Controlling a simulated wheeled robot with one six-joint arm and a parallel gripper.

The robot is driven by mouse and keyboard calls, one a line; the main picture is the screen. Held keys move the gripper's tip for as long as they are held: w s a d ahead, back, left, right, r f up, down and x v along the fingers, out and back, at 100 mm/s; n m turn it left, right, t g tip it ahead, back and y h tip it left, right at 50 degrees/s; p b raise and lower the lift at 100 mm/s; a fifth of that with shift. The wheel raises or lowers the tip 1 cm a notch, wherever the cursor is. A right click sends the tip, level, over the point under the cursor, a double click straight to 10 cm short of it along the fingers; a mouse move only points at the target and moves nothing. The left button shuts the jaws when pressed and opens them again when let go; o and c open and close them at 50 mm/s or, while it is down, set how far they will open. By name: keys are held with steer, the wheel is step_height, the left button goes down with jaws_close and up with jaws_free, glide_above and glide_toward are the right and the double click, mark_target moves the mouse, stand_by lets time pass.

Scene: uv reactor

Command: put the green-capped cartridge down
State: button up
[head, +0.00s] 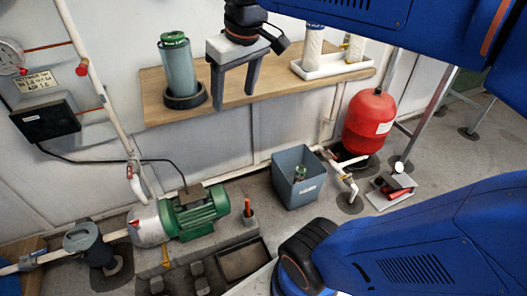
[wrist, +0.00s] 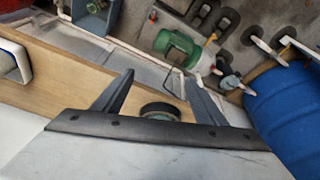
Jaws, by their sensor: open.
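A cartridge with a green cap (head: 178,68) and a grey-green body stands upright in a black ring base (head: 186,101) on the wooden shelf (head: 275,92) in the head view. My gripper (head: 234,100) is just right of it, with its fingers pointing down, apart and empty. In the wrist view my gripper (wrist: 159,76) has its two fingers spread. A dark ring (wrist: 160,111) shows between them, partly hidden by the gripper's body. I cannot tell there how the cartridge sits in it.
A white tray (head: 333,70) with white cartridges stands at the shelf's right end. A grey bin (head: 298,192) on the floor holds something green-topped. A red tank (head: 369,122) stands right of it, a green pump (head: 197,213) left. A pipe (head: 95,75) rises left of the shelf.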

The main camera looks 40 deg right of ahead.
steer(key=s+f+m, duration=0.1)
steer(key=s+f, duration=0.3)
steer(key=f, duration=0.3)
steer(key=s+d+f+t, duration=0.1)
steer(key=s+f, duration=0.4)
steer(key=f, duration=0.2)
steer(key=shift+s+d+m, duration=0.2)
steer(key=shift+s+m, duration=0.1)
steer(key=shift+m, duration=0.1)
